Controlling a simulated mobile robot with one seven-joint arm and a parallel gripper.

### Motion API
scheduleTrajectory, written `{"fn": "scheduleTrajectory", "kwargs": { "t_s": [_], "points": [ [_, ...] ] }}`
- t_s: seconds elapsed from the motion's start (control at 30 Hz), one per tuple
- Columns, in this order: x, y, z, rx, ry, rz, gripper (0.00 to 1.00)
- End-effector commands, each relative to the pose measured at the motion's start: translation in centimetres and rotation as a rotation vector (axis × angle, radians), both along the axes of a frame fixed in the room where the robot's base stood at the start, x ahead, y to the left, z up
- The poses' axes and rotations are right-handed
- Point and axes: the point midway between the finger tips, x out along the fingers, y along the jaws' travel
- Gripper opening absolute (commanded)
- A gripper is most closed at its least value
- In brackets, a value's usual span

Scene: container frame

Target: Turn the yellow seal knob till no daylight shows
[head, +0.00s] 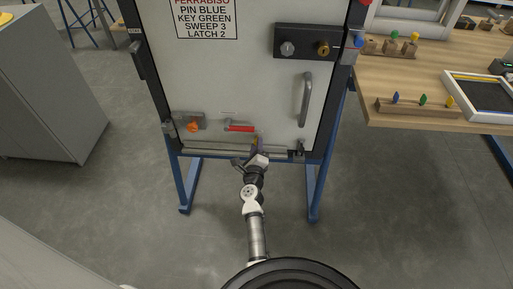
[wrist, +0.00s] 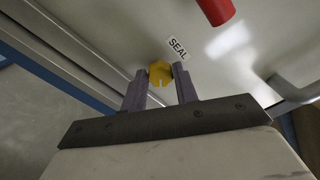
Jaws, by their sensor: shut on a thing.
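The yellow seal knob (wrist: 160,74) sits on the lower part of the pale door, beside a label reading SEAL (wrist: 179,47). In the wrist view my gripper (wrist: 161,77) has its two fingers on either side of the knob, shut on it. A thin pale mark shows on the knob's face. In the head view my gripper (head: 256,152) is at the bottom of the door (head: 235,80) and mostly hides the knob. A pale strip (head: 215,148) runs along the door's bottom edge. I cannot tell whether daylight shows there.
A red-handled lever (head: 240,128) is just above the knob. An orange knob (head: 193,127) is to the left and a grey door handle (head: 306,100) to the right. A wooden table (head: 405,70) with coloured pegs stands at right. A grey cabinet (head: 45,90) stands at left.

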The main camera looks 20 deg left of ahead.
Motion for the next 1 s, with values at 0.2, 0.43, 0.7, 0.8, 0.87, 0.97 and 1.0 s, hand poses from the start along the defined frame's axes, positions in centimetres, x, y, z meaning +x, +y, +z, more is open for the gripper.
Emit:
{"fn": "scheduleTrajectory", "kwargs": {
  "t_s": [0.2,0.43,0.7,0.8,0.87,0.97,1.0],
  "points": [
    [0.11,-0.03,0.15,0.153,0.041,-0.001,0.07],
    [0.12,-0.05,0.23,0.257,0.069,0.000,0.07],
    [0.13,-0.05,0.28,0.305,0.084,0.000,0.07],
    [0.13,-0.05,0.29,0.310,0.085,0.000,0.07],
    [0.13,-0.05,0.29,0.309,0.085,0.000,0.07],
    [0.13,-0.06,0.29,0.310,0.085,0.000,0.07],
    [0.13,-0.06,0.29,0.309,0.084,0.000,0.07]
  ]
}}
